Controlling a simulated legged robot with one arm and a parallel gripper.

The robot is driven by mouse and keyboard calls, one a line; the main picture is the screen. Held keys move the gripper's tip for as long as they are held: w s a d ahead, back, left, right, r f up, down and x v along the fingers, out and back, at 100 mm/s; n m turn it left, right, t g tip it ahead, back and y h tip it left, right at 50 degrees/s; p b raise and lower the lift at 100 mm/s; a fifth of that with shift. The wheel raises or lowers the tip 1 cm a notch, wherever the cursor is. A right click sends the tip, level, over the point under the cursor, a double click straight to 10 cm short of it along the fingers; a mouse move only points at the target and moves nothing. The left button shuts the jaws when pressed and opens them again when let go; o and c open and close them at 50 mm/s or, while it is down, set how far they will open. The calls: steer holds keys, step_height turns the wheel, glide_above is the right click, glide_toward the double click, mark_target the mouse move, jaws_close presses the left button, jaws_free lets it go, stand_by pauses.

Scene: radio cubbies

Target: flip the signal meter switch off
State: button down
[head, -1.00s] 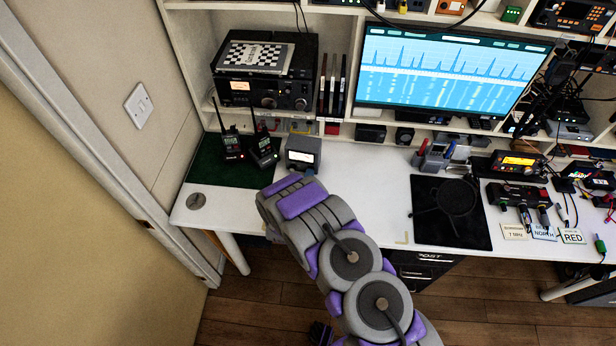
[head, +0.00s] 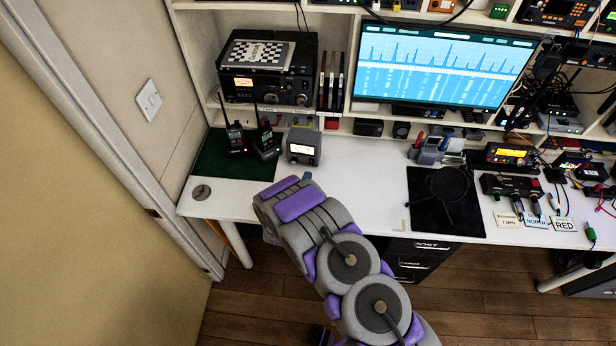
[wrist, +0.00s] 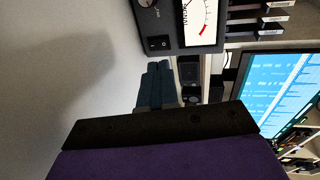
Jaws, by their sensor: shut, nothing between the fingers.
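The signal meter (head: 303,147) is a small grey box with a lit white dial, standing on the white desk right of the green mat. In the wrist view the meter (wrist: 176,30) shows sideways at the top, with its dial, part of a knob and a small black rocker switch (wrist: 158,43). I cannot tell which way the rocker is set. My gripper (wrist: 155,125) fills the bottom of the wrist view, shut and empty, apart from the switch.
Two handheld radios (head: 266,142) stand on the green mat (head: 205,165) left of the meter. A large radio (head: 268,88) and a monitor (head: 440,66) are behind. A black mat (head: 425,222) lies to the right. The desk between is clear.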

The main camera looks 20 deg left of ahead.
steer(key=v, duration=0.4)
steer(key=r+p+v, duration=0.1)
steer(key=v, duration=0.1)
steer(key=shift+s+a+r, duration=0.15)
steer(key=shift+a, duration=0.1)
steer(key=shift+s+d+r, duration=0.3)
steer(key=shift+s+d, duration=0.05)
steer(key=shift+s, duration=0.05)
steer(key=shift+a+f, duration=0.15)
steer(key=shift+a, duration=0.15)
